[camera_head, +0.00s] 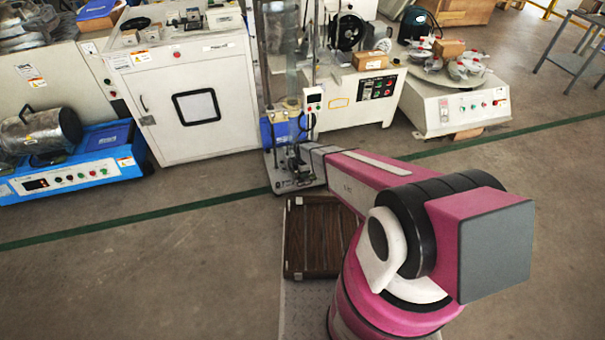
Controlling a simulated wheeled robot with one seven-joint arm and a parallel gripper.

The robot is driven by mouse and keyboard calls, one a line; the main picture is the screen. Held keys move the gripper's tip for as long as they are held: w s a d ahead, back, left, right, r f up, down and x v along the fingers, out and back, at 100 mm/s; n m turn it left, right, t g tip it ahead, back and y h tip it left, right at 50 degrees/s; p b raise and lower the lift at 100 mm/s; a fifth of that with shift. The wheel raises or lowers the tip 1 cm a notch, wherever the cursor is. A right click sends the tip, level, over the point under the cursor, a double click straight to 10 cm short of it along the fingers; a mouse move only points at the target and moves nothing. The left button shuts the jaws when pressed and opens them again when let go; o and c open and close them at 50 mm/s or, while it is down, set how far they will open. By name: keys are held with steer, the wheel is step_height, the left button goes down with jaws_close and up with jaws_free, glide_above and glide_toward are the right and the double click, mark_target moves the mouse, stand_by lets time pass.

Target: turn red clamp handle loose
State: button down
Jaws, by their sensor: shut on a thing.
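My gripper (297,158) is small and dark at the far end of my pink arm, low on the front of a tall test stand (290,186) with a clear upright tube. It is shut on a small part of the stand, at the place of the clamp. The red clamp handle cannot be made out by its colour; my gripper and arm cover that spot. The fingertips are too small to see clearly. The metal base of the stand rests on the floor.
A white cabinet (185,100) stands to the left of the stand, and a white machine with a control panel (377,88) to the right. A dark brown slatted box (318,235) lies below my arm. The floor (140,270) is clear at the front left.

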steer(key=c, duration=1.4)
jaws_free()
steer(key=shift+c, duration=0.2)
steer(key=shift+r, duration=0.1)
steer(key=shift+r, duration=3.4)
